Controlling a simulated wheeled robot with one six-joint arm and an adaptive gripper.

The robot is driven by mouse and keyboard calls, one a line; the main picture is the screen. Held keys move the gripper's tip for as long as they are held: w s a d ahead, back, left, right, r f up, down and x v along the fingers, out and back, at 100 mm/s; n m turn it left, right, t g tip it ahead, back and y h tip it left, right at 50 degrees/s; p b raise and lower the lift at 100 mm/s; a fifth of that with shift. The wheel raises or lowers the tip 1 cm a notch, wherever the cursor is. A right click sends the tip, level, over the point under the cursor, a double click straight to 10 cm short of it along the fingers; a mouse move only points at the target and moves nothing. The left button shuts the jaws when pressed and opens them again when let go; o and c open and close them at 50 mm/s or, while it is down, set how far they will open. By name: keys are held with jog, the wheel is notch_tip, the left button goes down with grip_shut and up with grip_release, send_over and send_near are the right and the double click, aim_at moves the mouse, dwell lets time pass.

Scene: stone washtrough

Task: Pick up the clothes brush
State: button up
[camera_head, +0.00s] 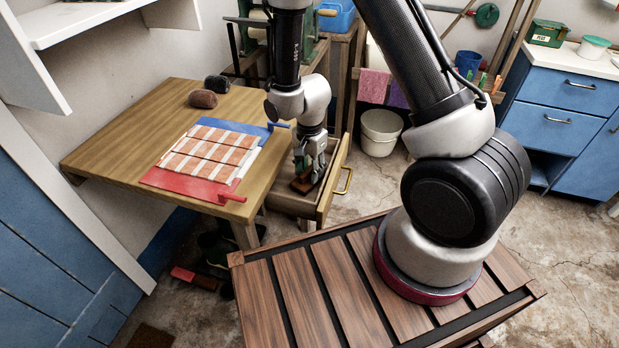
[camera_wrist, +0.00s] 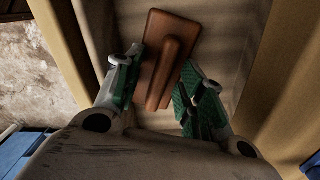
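The clothes brush (camera_wrist: 168,48), a reddish-brown block with a raised bar-like handle, lies in the open drawer (camera_head: 330,190). It also shows in the head view (camera_head: 301,185), partly covered by my fingers. My gripper (camera_head: 312,165) points down into the drawer, over the brush. In the wrist view my gripper (camera_wrist: 160,72) has its green-padded fingers spread, one on each side of the brush and its handle. The fingers look open. I cannot tell whether either pad touches the brush.
The drawer's side walls stand close to my fingers. The wooden table (camera_head: 110,150) holds a red-and-blue board with a checked cloth (camera_head: 210,150) and two dark rounded objects (camera_head: 203,98). A white bucket (camera_head: 381,130) stands on the floor behind the drawer.

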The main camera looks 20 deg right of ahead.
aim_at(309, 168)
jog(key=shift+f, duration=0.1)
jog(key=shift+c, duration=0.3)
grip_shut()
notch_tip(309, 168, up, 10)
dwell(0.6)
jog(key=c, duration=0.8)
grip_release()
jog(key=shift+w, duration=0.1)
grip_shut()
